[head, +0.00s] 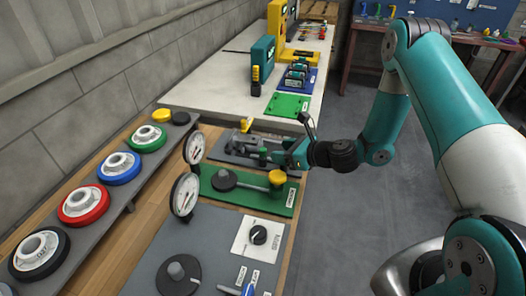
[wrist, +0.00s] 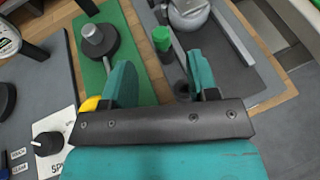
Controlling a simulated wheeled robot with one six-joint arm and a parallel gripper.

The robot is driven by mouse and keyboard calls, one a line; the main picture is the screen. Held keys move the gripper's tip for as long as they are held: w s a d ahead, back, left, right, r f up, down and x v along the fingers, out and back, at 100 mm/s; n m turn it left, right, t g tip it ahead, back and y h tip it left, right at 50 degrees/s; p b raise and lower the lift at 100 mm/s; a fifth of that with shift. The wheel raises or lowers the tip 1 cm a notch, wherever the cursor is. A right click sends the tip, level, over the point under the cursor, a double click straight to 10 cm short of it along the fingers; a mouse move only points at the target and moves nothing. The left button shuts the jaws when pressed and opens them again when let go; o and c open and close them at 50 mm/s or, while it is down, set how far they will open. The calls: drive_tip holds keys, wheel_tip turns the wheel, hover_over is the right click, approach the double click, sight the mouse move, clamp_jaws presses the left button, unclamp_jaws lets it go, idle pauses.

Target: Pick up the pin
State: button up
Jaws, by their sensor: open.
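I cannot tell for certain which part is the pin. A small upright cylinder with a green top (wrist: 161,40) stands on a grey plate (wrist: 228,62) in the wrist view, just beyond my fingertips. My gripper (wrist: 161,78) is open, its two teal fingers apart, with nothing held between them. A dark round opening or ring (wrist: 181,88) shows near the right finger. In the head view my gripper (head: 268,153) is over the grey plate (head: 222,148), and the arm partly hides what stands there.
A green plate (head: 245,198) beside it carries a dark disc (head: 224,180) and a yellow knob (head: 277,177). Two dials (head: 184,195) stand at the left. Coloured wheels (head: 84,205) line the shelf. A white bench (head: 215,85) lies behind; the floor at right is clear.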

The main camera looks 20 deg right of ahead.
sight(264, 149)
drive_tip(key=p+x, duration=0.2)
drive_tip(key=x, duration=0.6)
drive_tip(key=shift+d, duration=0.1)
clamp_jaws()
